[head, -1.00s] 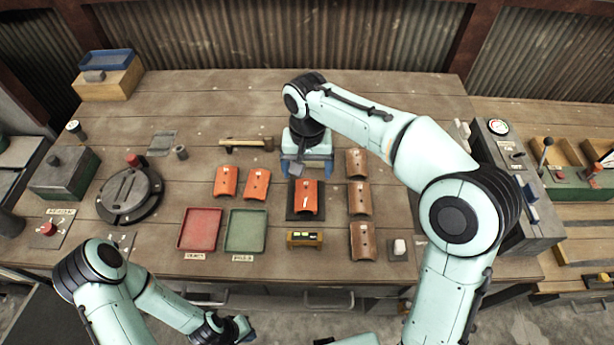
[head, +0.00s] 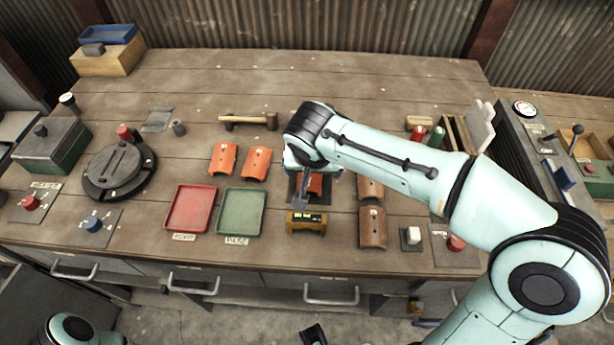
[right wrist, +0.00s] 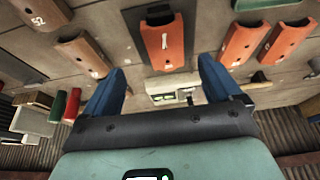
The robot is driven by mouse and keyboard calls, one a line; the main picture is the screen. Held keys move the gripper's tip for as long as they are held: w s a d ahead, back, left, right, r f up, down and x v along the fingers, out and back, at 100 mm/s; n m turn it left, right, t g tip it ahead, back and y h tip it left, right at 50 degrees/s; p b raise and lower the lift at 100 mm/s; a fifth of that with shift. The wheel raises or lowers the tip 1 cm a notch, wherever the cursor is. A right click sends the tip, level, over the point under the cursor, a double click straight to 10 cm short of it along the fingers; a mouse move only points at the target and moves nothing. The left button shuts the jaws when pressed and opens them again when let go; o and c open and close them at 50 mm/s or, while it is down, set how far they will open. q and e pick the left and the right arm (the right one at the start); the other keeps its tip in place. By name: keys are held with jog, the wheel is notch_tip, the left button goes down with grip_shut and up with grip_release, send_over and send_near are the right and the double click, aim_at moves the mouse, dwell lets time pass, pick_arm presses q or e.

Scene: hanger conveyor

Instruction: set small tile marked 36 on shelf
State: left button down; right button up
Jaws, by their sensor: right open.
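An orange tile (head: 315,186) lies on a dark plate at the table's middle, partly hidden by my right gripper (head: 308,178). In the right wrist view the same tile (right wrist: 163,42) lies beyond my open, empty blue fingers (right wrist: 162,88). Two orange tiles (head: 222,159) (head: 257,163) lie to the left. Brown tiles (head: 370,189) (head: 373,228) lie to the right. In the right wrist view one brown tile (right wrist: 42,12) seems marked 52. I cannot read 36 on any tile, and I cannot make out the shelf.
A red tray (head: 191,209) and a green tray (head: 242,212) lie left of a yellow level-like block (head: 306,222). A dark round turntable (head: 118,172) stands at left. The back of the table is mostly clear.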

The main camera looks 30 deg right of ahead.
jog(key=x, duration=0.8)
jog(key=shift+w+a, duration=0.25)
jog(key=shift+w, duration=0.05)
jog(key=c, duration=1.3)
notch_tip(320, 180, up, 20)
jog(key=p, duration=0.3)
jog(key=shift+r+p, duration=0.1)
jog(key=shift+p, duration=0.2)
